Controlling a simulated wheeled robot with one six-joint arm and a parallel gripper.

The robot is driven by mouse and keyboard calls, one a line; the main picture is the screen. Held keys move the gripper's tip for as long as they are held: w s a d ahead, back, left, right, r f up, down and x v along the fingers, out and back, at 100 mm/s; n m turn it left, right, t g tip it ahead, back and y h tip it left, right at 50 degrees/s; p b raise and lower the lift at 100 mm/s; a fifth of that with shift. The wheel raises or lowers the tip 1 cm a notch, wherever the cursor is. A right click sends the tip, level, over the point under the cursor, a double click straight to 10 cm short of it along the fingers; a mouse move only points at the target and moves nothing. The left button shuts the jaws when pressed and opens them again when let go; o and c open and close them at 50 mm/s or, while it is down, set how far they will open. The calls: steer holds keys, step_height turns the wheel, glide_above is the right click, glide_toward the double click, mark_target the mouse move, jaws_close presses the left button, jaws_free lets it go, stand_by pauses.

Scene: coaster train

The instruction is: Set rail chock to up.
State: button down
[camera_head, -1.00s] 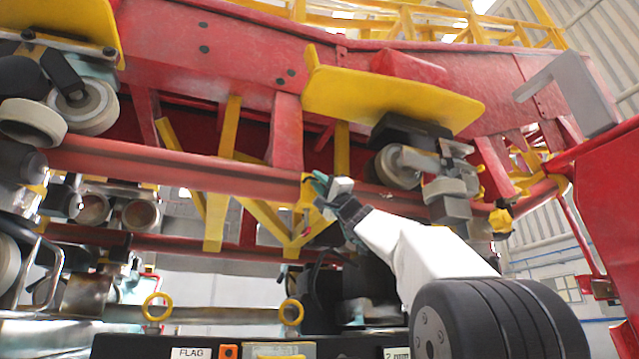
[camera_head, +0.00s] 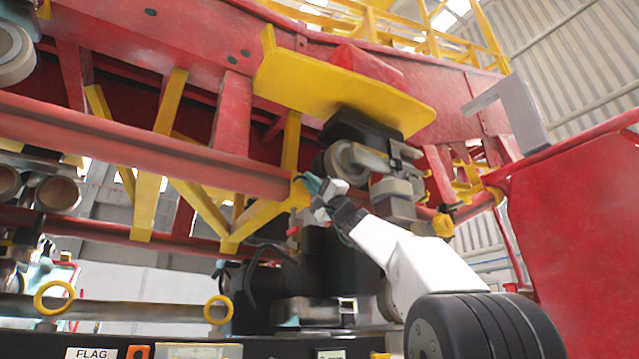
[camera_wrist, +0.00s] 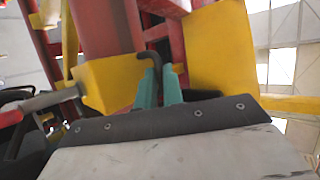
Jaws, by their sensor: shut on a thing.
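The likely rail chock is a yellow block (camera_wrist: 112,82) on the red rail, with a dark hooked handle (camera_wrist: 153,62) beside it in the wrist view. In the head view a small yellow piece (camera_head: 299,194) shows at the rail, just left of my gripper (camera_head: 316,186). My teal fingers in the wrist view (camera_wrist: 160,88) are shut on the dark handle; their tips partly hide it. I cannot tell how the handle joins the block. A grey rod with a red tip (camera_wrist: 12,117) sticks out left of the block.
The red rail (camera_head: 150,148) runs under the red train frame. A wheel assembly (camera_head: 350,160) and yellow plate (camera_head: 335,90) sit close right and above my gripper. A red panel (camera_head: 575,225) stands at right. Yellow rings (camera_head: 53,297) and a "FLAG" label (camera_head: 90,353) are low at left.

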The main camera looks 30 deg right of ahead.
steer(key=shift+d, duration=0.15)
steer(key=c, duration=1.8)
jaws_free()
steer(key=shift+d+h, duration=0.2)
steer(key=shift+h, duration=0.1)
steer(key=shift+a, duration=0.1)
steer(key=v, duration=0.8)
steer(key=shift+w, duration=0.15)
